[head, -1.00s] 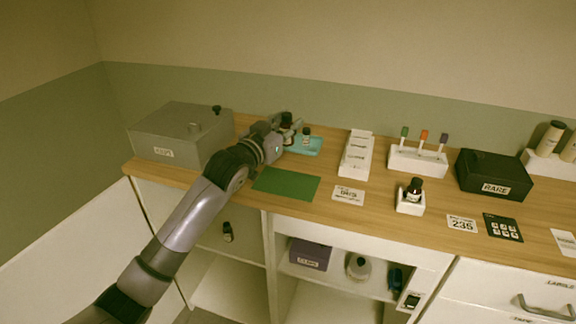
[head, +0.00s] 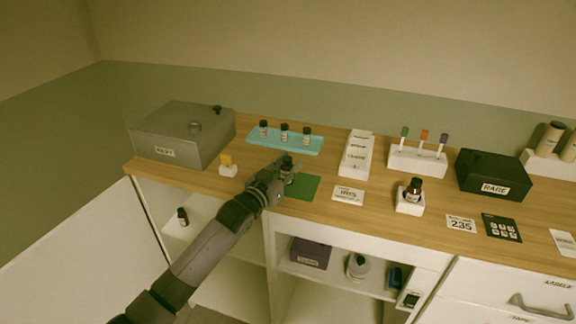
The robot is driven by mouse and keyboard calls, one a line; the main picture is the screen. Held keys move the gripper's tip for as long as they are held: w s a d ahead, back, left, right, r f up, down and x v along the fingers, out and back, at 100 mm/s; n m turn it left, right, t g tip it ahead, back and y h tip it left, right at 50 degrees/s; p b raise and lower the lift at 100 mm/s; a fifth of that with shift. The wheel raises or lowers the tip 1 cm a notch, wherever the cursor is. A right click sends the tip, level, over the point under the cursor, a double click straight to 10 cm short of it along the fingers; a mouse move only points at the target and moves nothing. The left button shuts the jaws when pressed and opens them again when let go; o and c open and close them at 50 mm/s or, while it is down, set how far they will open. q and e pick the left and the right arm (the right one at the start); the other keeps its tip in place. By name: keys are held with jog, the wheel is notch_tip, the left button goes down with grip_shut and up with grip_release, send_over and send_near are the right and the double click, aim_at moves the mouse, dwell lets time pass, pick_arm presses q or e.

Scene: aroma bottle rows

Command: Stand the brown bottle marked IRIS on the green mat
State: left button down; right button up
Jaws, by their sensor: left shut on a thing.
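My left gripper (head: 283,177) is shut on a small dark brown bottle (head: 288,164) with a black cap. The bottle is roughly upright over the left part of the green mat (head: 303,188). Whether its base touches the mat is hidden by the fingers, and its label cannot be read. A card that appears to read IRIS (head: 348,195) lies right of the mat. Three similar dark bottles (head: 263,129), (head: 285,132), (head: 306,136) stand on a turquoise tray (head: 257,141) behind. My right gripper is out of view.
A grey box (head: 165,138) is at the back left, with a yellow-topped white block (head: 228,168) in front. Another dark bottle (head: 415,189) is on a white stand (head: 410,207). A black RARE box (head: 497,177) is at right.

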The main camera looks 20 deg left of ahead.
pick_arm(q)
jog(key=shift+f, duration=0.15)
jog(key=c, duration=1.2)
grip_release()
jog(key=shift+c, duration=0.2)
jog(key=shift+r, duration=0.3)
jog(key=shift+s+a+f, duration=0.1)
jog(key=shift+s+f, duration=0.1)
jog(key=shift+s, duration=0.1)
jog(key=b+v, duration=0.1)
jog(key=v, duration=1)
jog(key=shift+s, duration=0.25)
jog(key=shift+r, duration=0.1)
